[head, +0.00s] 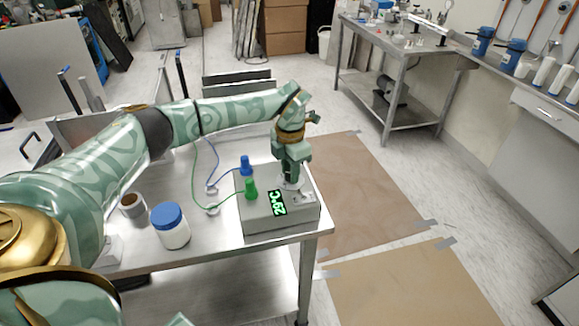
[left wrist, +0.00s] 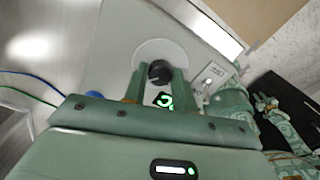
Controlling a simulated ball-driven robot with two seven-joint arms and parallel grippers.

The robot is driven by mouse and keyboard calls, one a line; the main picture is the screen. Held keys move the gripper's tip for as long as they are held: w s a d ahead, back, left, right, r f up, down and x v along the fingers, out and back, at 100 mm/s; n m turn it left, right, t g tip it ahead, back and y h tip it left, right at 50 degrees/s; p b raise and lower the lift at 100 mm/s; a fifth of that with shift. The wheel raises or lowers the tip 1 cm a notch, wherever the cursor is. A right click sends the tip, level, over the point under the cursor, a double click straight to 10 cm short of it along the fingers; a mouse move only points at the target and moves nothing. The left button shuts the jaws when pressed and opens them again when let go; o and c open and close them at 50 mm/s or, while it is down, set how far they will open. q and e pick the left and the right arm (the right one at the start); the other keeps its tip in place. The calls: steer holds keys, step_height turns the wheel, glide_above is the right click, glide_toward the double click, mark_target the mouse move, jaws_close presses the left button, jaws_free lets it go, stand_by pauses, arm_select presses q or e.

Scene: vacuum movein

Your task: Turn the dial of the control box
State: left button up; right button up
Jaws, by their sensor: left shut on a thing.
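The grey control box (head: 262,222) stands at the right front corner of the metal table. Its black display (head: 279,203) shows a green temperature reading in °C. It also shows partly between my fingers in the left wrist view (left wrist: 163,100). My left gripper (head: 291,180) reaches down from above onto the box top. In the left wrist view it is shut on the dark round knob of the dial (left wrist: 159,72), with one finger on each side. A pale disc (left wrist: 150,52) lies around the knob. In the head view the fingers mostly hide the dial.
A green plug (head: 251,189) and a blue plug (head: 246,166) with cables stand on the box's left side. A small switch plate (head: 304,197) is right of the dial. A blue-lidded white jar (head: 170,227) and a metal cup (head: 132,205) stand left on the table (head: 220,242).

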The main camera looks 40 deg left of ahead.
arm_select(q)
steer(key=n+p, duration=0.3)
steer(key=shift+r, duration=0.3)
steer(key=n+p, duration=0.3)
steer(key=n, duration=0.2)
steer(key=shift+p, duration=0.4)
steer(key=n+p, duration=0.3)
steer(key=n, duration=0.1)
steer(key=n+p, duration=0.2)
steer(key=n, duration=0.2)
steer(key=shift+w+f+n, duration=0.1)
steer(key=shift+f+n, duration=0.05)
steer(key=shift+n, duration=0.15)
arm_select(e)
step_height(320, 180, up, 13)
steer(key=w, duration=0.2)
steer(key=shift+w+f+t, duration=0.2)
steer(key=shift+w+t, duration=0.05)
steer(key=shift+t, duration=0.15)
arm_select(q)
steer(key=o, duration=1)
steer(key=shift+f, duration=0.1)
arm_select(e)
steer(key=shift+r, duration=0.1)
